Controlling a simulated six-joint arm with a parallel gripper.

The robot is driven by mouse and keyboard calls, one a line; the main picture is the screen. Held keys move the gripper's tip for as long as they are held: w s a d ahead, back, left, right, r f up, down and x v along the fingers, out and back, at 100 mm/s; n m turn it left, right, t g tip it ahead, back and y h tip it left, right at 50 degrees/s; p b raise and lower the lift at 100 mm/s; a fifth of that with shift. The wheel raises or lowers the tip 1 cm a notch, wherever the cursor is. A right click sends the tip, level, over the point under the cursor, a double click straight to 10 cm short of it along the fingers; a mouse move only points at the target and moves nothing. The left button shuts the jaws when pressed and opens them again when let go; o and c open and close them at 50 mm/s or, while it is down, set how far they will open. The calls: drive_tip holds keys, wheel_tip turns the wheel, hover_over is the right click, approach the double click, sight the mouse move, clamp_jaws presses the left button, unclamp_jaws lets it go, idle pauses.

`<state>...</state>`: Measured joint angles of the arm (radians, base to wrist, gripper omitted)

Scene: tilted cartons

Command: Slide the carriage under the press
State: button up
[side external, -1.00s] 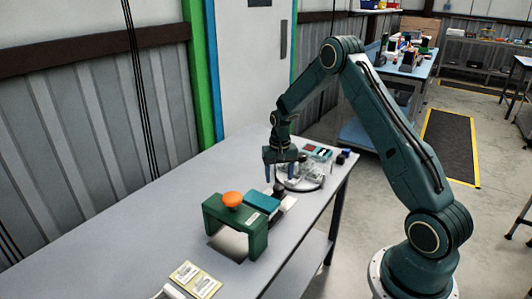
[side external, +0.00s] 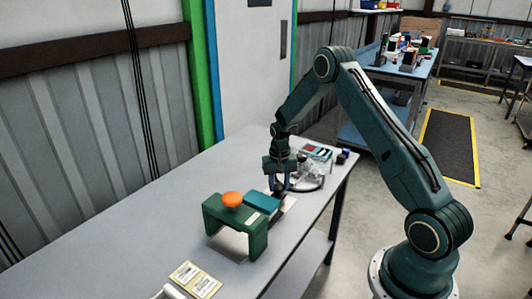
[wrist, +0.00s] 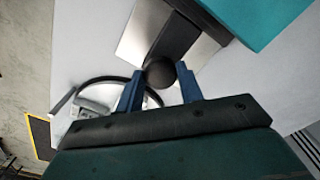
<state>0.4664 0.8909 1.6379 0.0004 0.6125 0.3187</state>
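The green press (side external: 238,233) is a bridge-shaped frame with an orange knob (side external: 232,199) on top, standing on the grey table. Behind it is a teal block (side external: 262,203), also at the top right of the wrist view (wrist: 262,18). What I take for the carriage's handle is a dark bar (wrist: 178,40) with a round black knob (wrist: 160,73), over a pale metal strip (wrist: 140,30). My gripper (side external: 279,187) is low over that end. In the wrist view its blue fingers (wrist: 160,82) stand apart on either side of the knob, with small gaps visible.
A clear round item with a dark rim (side external: 308,176) lies just behind my gripper. A box with a red and teal face (side external: 317,152) stands near the table's far end. Yellowish labelled cards (side external: 195,280) lie in front of the press. The table left of the press is clear.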

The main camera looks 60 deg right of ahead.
sight(256, 204)
drive_tip(key=a, duration=1.3)
drive_tip(key=shift+a, duration=0.3)
clamp_jaws()
drive_tip(key=o, duration=1.3)
unclamp_jaws()
drive_tip(key=shift+c, duration=0.2)
drive_tip(key=shift+d, duration=0.1)
drive_tip(key=shift+r, duration=0.15)
drive_tip(key=shift+r, duration=0.55)
wheel_tip(256, 204, up, 12)
drive_tip(key=shift+r, duration=0.2)
